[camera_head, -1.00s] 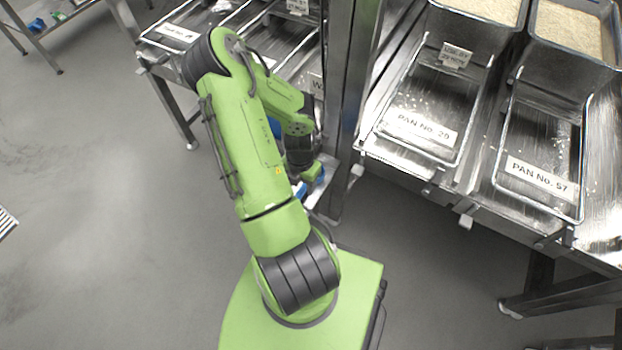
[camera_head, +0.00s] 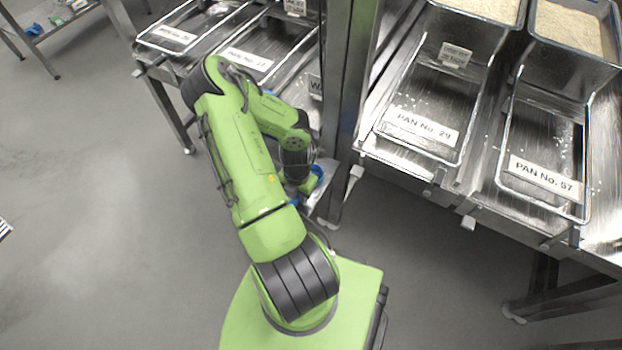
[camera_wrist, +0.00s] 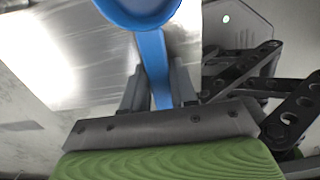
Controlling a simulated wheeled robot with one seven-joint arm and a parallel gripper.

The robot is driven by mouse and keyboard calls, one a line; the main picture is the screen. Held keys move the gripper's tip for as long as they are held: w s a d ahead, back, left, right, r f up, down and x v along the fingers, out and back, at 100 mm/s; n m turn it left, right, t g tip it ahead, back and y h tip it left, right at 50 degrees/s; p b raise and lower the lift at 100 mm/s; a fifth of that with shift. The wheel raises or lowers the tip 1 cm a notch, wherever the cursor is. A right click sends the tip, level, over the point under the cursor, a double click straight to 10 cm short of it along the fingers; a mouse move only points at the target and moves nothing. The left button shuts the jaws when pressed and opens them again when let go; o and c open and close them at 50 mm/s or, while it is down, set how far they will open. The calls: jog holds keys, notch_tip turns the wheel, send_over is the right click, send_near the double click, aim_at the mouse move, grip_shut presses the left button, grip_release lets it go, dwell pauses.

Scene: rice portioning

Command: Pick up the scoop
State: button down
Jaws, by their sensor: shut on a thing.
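The blue scoop (camera_wrist: 153,55) shows in the wrist view, with its round bowl at the top edge and its handle running down between my fingers. My gripper (camera_wrist: 158,88) is shut on the handle. In the head view my gripper is mostly hidden behind my own arm. A small blue part, likely of the scoop (camera_head: 317,171), shows beside the arm's end, near a steel post.
A steel bench at right holds pan No. 29 (camera_head: 440,150) and pan No. 57 (camera_head: 505,170), with rice bins (camera_head: 570,35) behind. Pan No. 17 (camera_head: 300,40) and another pan stand at the back left. A steel post (camera_head: 350,100) rises close to my arm. The floor at left is clear.

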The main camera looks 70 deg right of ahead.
notch_tip(320, 180, up, 16)
jog(key=p, duration=0.8)
dwell(0.5)
